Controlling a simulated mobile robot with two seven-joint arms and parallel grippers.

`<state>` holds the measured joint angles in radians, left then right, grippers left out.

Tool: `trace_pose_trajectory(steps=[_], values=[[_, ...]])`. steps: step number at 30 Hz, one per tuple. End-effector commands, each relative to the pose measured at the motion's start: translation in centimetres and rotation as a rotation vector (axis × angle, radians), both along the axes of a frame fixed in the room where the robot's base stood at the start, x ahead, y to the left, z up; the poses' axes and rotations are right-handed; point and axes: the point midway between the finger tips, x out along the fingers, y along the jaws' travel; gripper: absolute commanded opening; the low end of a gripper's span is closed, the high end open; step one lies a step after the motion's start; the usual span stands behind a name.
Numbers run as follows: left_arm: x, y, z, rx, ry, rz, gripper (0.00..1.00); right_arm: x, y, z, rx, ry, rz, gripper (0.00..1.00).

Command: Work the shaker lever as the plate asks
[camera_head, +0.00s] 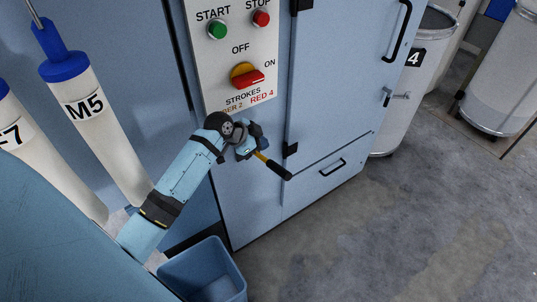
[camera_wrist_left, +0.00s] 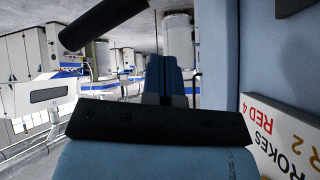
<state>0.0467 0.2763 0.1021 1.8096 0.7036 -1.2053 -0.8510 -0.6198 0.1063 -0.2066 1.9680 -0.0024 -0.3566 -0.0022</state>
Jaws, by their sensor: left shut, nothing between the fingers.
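The shaker lever (camera_head: 277,168) has a black grip on a yellow shaft, sticking out from the blue cabinet front and pointing down right. Its black grip also crosses the top left of the left wrist view (camera_wrist_left: 104,22). My left gripper (camera_head: 255,136) is beside the lever's upper part, shut and empty; its fingers show shut in the left wrist view (camera_wrist_left: 166,78). My wrist hides the lever's root. The plate (camera_head: 232,68) reads "STROKES", "…BER 2" and "RED 4"; the start of the amber word is hidden. My right gripper is not in view.
The plate carries a green START button (camera_head: 217,29), a red STOP button (camera_head: 261,18) and a red switch handle (camera_head: 248,79) lying towards ON. A blue bin (camera_head: 206,272) stands below my arm. White cans (camera_head: 398,110) stand right; the grey floor in front is clear.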

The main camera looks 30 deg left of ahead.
Motion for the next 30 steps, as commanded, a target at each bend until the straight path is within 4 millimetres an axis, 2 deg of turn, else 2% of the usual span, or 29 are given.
trace_pose_trajectory(steps=[1,3,6,9,20,26,30], values=[[1.1,0.8,1.9,0.001,-0.014,-0.029,0.00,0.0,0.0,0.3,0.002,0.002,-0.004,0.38],[2.0,1.4,3.5,0.000,-0.028,-0.069,0.00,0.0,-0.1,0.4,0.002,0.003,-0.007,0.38],[2.6,1.9,4.8,-0.002,-0.041,-0.104,0.00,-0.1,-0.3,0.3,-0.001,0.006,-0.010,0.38],[2.8,2.1,5.2,-0.002,-0.045,-0.117,0.00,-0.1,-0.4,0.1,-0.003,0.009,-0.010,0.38],[2.7,2.0,4.9,-0.002,-0.045,-0.117,0.00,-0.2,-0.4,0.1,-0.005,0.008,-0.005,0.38],[2.5,1.3,3.1,-0.005,-0.044,-0.116,0.00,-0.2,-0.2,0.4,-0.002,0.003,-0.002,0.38],[2.2,0.6,1.2,-0.006,-0.042,-0.115,0.00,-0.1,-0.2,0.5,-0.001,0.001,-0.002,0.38]])
